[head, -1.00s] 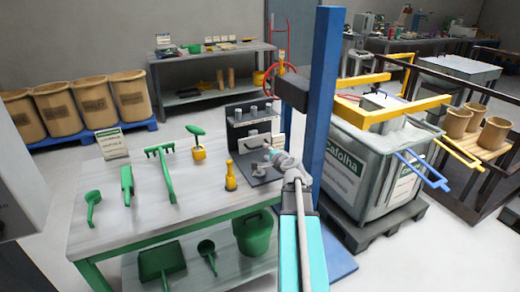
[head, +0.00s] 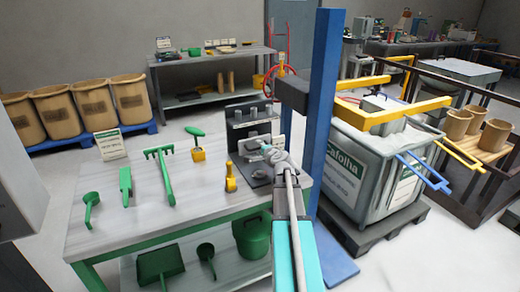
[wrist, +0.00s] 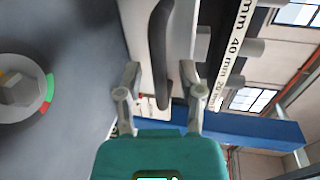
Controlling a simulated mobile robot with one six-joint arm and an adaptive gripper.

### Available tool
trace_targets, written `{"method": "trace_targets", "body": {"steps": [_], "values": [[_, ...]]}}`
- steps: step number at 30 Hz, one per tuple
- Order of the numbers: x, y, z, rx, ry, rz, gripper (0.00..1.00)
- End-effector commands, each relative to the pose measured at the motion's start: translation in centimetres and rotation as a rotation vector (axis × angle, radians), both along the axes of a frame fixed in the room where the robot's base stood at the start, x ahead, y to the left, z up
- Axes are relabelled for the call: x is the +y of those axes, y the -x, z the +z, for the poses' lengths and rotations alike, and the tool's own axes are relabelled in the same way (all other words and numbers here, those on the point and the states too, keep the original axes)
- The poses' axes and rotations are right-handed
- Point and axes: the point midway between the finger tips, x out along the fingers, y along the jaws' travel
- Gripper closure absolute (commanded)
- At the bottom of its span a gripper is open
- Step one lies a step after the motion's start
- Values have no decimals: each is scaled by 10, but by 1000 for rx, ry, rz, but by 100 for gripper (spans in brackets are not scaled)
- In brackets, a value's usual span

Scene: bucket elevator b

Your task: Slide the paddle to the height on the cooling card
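My gripper (head: 268,152) is at the dark stand (head: 236,136) on the right end of the green-legged table. In the wrist view my gripper (wrist: 161,78) has its two fingers apart, with a dark curved bar (wrist: 161,45), possibly the paddle, between them. Gaps seem to show on both sides of the bar; contact cannot be told. A white scale strip (wrist: 232,55) with "40" and "20" marks runs to the right of the bar. A white card with a green header (head: 110,144) stands at the table's back left; its numbers are unreadable.
A grey knob (wrist: 20,88) with a coloured ring is left in the wrist view. A blue post (head: 328,110) rises close on the right, beside a grey bin (head: 345,185).

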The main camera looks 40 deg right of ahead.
Motion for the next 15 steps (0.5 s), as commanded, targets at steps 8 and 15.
{"method": "trace_targets", "body": {"steps": [8, 15], "values": [[0, 0, 0, 0, 0, 0, 100], [0, 0, 0, 0, 0, 0, 100]]}}
